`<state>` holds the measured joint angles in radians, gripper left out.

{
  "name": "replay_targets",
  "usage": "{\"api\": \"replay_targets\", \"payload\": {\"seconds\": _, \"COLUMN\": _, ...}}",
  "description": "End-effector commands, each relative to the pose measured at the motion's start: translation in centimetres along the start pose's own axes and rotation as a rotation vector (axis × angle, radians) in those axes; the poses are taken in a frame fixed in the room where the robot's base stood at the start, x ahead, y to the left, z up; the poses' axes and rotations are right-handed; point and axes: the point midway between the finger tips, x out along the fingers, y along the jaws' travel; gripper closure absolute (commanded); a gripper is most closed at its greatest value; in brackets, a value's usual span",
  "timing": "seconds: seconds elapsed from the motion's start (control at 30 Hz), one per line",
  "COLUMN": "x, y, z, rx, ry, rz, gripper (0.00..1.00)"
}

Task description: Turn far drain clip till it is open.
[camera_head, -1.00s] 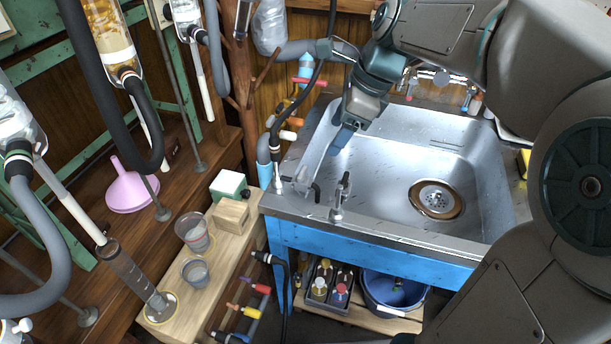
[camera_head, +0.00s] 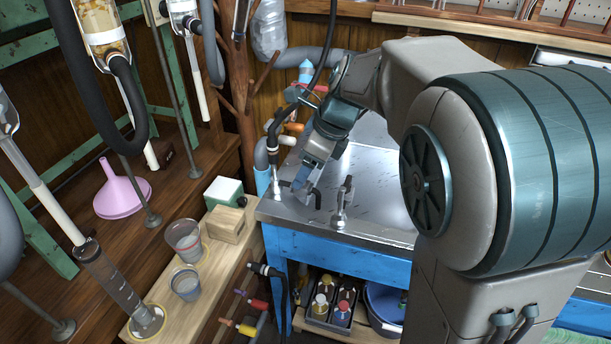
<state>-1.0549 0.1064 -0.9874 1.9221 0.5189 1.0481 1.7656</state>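My gripper (camera_head: 304,184) points down at the left end of the sink, close to the small dark fittings on the rim. It overlaps them in this view, so I cannot tell whether it touches one or how its fingers stand. Behind it, a column of coloured handles shows, with a red handle (camera_head: 309,87) above an orange handle (camera_head: 294,127) and a white handle. More handles stick out low beside the bench, including a red handle (camera_head: 257,303) and a yellow handle (camera_head: 246,329). I cannot tell which part is the far drain clip or how it is turned.
A metal tap-like fitting (camera_head: 343,207) stands on the front rim of the sink (camera_head: 385,178), right of my gripper. My arm hides much of the sink. Cups, a wooden block (camera_head: 226,225) and a glass tube stand on the low bench at left. Hoses hang nearby.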

Motion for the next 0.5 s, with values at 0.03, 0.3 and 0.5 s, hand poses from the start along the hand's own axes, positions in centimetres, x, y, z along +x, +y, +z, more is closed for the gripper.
{"api": "replay_targets", "payload": {"seconds": 0.03, "x": 0.66, "y": -0.01, "z": -0.11, "rx": 0.000, "ry": 0.001, "rz": 0.000, "gripper": 0.35}}
{"api": "replay_targets", "payload": {"seconds": 0.3, "x": 1.24, "y": -0.03, "z": -0.03, "rx": 0.000, "ry": 0.000, "rz": -0.001, "gripper": 0.35}}
{"api": "replay_targets", "payload": {"seconds": 0.5, "x": 1.21, "y": -0.02, "z": -0.02, "rx": 0.000, "ry": 0.000, "rz": -0.001, "gripper": 0.51}}
